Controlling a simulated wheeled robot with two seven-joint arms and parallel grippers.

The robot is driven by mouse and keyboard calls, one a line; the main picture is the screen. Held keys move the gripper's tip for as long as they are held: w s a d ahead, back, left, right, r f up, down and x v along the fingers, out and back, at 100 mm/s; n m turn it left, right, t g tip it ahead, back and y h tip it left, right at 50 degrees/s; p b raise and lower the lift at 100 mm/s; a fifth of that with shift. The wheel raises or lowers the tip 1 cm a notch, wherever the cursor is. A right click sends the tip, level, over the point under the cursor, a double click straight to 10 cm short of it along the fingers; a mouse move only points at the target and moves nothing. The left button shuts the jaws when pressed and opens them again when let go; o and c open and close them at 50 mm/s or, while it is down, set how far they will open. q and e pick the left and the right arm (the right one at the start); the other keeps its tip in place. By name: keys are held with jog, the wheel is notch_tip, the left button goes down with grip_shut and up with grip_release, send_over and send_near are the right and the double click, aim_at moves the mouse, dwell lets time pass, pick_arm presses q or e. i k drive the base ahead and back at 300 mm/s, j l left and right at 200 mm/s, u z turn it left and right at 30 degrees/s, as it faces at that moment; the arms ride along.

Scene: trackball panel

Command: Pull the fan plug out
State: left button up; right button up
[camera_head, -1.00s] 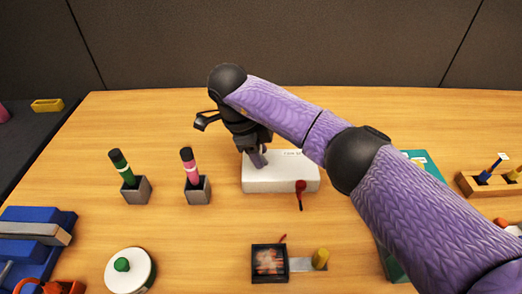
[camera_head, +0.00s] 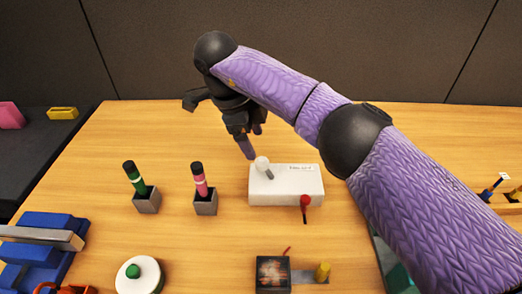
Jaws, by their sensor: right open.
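A white box (camera_head: 285,186) with a small printed label sits mid-table. A white ball-topped lever (camera_head: 263,166) stands at its left end. The left gripper is out of view.
Green (camera_head: 135,178) and pink (camera_head: 199,181) markers stand in grey holders to the left. A white disc with green knob (camera_head: 133,272) and a blue tool (camera_head: 40,250) lie front left. A yellow knob (camera_head: 322,270) is beside the black unit. My right arm covers the right side.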

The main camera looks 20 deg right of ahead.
aim_at(305, 200)
jog(key=k+j, duration=0.15)
jog(key=k, duration=0.35)
jog(key=k+j, duration=0.15)
jog(key=k, duration=0.35)
jog(key=k+j, duration=0.15)
jog(key=k, duration=0.3)
